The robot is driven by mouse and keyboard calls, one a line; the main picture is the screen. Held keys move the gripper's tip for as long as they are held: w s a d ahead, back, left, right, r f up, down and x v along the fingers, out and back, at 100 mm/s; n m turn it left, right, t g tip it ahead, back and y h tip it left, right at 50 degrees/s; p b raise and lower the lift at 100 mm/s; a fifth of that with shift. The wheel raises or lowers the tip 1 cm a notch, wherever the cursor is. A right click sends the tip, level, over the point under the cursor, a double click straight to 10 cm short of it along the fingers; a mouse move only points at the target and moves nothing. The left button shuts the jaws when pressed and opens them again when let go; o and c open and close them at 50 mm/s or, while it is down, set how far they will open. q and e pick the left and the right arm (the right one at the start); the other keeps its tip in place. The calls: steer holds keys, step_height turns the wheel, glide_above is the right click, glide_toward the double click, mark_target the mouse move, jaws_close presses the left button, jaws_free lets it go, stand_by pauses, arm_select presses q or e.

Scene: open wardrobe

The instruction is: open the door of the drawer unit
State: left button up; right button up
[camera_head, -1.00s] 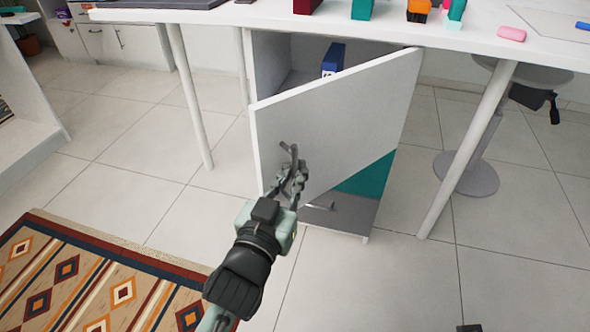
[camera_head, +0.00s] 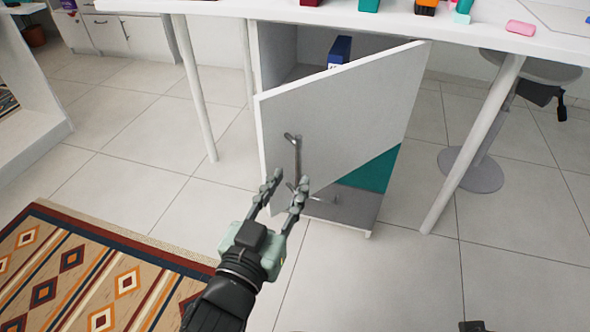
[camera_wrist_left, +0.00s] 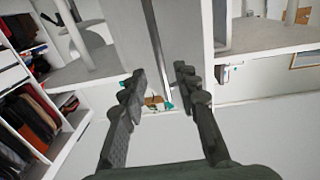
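The drawer unit (camera_head: 278,55) stands under the white desk. Its white door (camera_head: 345,110) is partly open, swung out toward me, with its hinge side at the right. A grey vertical bar handle (camera_head: 297,158) is on the door's left part. My left gripper (camera_head: 287,182) is open and empty, with its fingers spread just in front of the handle's lower end. In the left wrist view, the gripper (camera_wrist_left: 158,82) is open and the handle (camera_wrist_left: 155,40) shows between the fingers, apparently untouched. A small dark piece at the head view's bottom edge may be my right gripper; its fingers cannot be made out.
A blue box (camera_head: 339,50) is inside the unit. A lower drawer (camera_head: 345,205) is below the door. Desk legs (camera_head: 472,145) stand on both sides, with a stool (camera_head: 470,170) at the right. A patterned rug (camera_head: 85,275) lies at the left. The tiled floor in front is clear.

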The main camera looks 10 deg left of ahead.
arm_select(q)
steer(key=shift+s+a, duration=0.2)
steer(key=shift+s, duration=0.65)
